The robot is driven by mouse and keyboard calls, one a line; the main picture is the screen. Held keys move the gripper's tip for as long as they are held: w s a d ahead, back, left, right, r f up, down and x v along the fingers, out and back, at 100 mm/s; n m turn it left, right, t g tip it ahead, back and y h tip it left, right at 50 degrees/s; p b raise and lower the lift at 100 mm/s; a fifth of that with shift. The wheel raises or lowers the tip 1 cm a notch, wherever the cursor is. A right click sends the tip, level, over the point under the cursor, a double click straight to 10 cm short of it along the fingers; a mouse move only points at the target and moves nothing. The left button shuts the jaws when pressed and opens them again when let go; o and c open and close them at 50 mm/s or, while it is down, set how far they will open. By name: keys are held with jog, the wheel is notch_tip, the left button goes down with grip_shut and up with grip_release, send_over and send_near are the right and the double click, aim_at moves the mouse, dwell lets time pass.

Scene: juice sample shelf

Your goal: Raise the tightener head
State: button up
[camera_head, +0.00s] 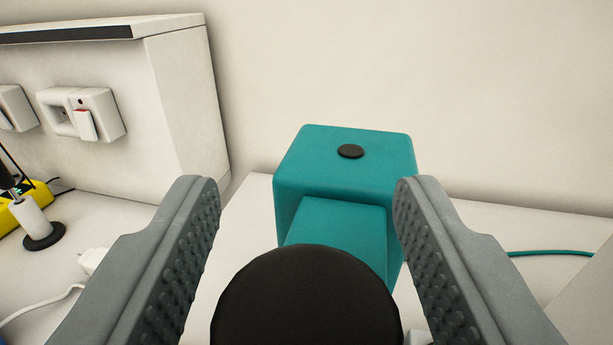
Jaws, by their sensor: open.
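A teal block-shaped machine (345,172), which looks like the tightener, stands on the white worktop against the wall. It has a small black disc on top and a lower teal step at its front. A large black rounded piece (305,300) fills the bottom middle of the view, in front of the teal step. I cannot tell if it is the tightener head or how it joins the machine. My gripper (306,185) is open, with one grey studded finger on each side of the black piece. No contact shows. The machine's lower part is hidden.
A white cabinet-like unit (188,110) with wall sockets (82,115) stands at the left. A teal cable (550,253) runs right.

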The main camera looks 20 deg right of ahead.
jog(key=shift+w, duration=0.1)
grip_shut()
jog(key=shift+r, duration=1.75)
grip_release()
jog(key=shift+f, duration=0.15)
